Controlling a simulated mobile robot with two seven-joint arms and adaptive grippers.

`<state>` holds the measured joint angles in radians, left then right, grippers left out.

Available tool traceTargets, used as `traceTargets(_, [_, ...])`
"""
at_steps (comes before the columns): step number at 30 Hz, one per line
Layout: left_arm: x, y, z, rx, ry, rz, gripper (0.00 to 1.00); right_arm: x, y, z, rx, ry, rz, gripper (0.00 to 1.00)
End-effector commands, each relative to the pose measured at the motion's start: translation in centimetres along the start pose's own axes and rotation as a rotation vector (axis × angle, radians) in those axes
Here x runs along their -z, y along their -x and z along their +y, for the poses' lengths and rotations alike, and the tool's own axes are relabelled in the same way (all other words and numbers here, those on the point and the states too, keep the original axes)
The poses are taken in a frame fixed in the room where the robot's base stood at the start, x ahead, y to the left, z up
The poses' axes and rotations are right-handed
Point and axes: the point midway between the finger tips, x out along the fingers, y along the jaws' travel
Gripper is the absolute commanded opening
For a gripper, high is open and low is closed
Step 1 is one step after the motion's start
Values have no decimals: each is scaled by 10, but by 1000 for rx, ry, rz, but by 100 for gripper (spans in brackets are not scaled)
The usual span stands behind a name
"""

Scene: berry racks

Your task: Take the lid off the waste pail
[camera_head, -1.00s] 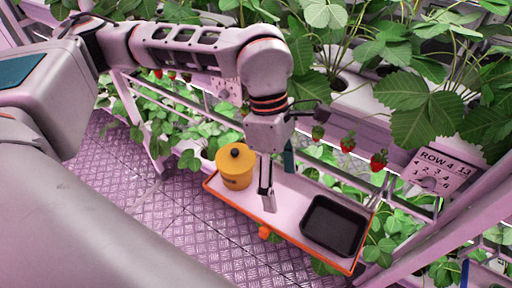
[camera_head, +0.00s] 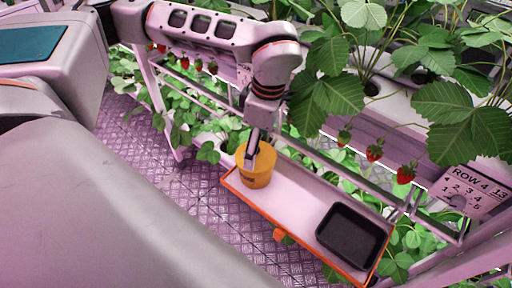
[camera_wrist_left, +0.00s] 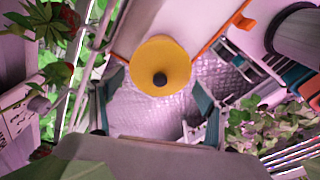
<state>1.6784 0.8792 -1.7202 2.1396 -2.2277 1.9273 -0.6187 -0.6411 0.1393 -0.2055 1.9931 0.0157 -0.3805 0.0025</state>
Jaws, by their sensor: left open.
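The yellow waste pail (camera_head: 257,181) stands at the left end of a pale tray. Its yellow lid (camera_head: 268,155) is on it. In the left wrist view the round lid (camera_wrist_left: 160,52) shows from above, with a dark knob (camera_wrist_left: 160,79) at its middle. My left gripper (camera_head: 252,160) is over the lid and hides part of it and the knob in the head view. Its fingers are spread, one on each side of the knob in the wrist view, and hold nothing. I cannot tell the exact height above the lid. My right gripper is not in view.
The pale tray with an orange rim (camera_head: 298,239) hangs along the plant rack. A black shallow bin (camera_head: 352,236) sits at its right end, with bare tray between. Strawberries (camera_head: 375,153) and leaves hang behind. A row sign (camera_head: 474,190) is at the right.

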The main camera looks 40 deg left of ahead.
Motion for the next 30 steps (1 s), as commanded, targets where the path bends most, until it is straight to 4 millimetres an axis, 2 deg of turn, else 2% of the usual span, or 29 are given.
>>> traceTargets(3, [0, -12, -1, 2, -2, -1, 76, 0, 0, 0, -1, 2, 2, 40])
traceTargets(9, [0, -12, 0, 0, -2, -2, 76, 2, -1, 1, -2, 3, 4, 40])
traceTargets(11, [0, -12, 0, 0, -2, -2, 63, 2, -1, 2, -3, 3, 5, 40])
traceTargets(15, [-1, -12, 0, 0, -2, -1, 28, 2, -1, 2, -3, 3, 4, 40])
traceTargets(18, [0, -13, 0, 1, -2, -1, 22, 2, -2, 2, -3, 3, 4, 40])
traceTargets(22, [0, -14, -1, 2, -2, 1, 19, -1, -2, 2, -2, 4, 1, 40])
traceTargets(30, [0, -17, -2, 6, -3, 4, 18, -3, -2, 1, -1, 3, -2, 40])
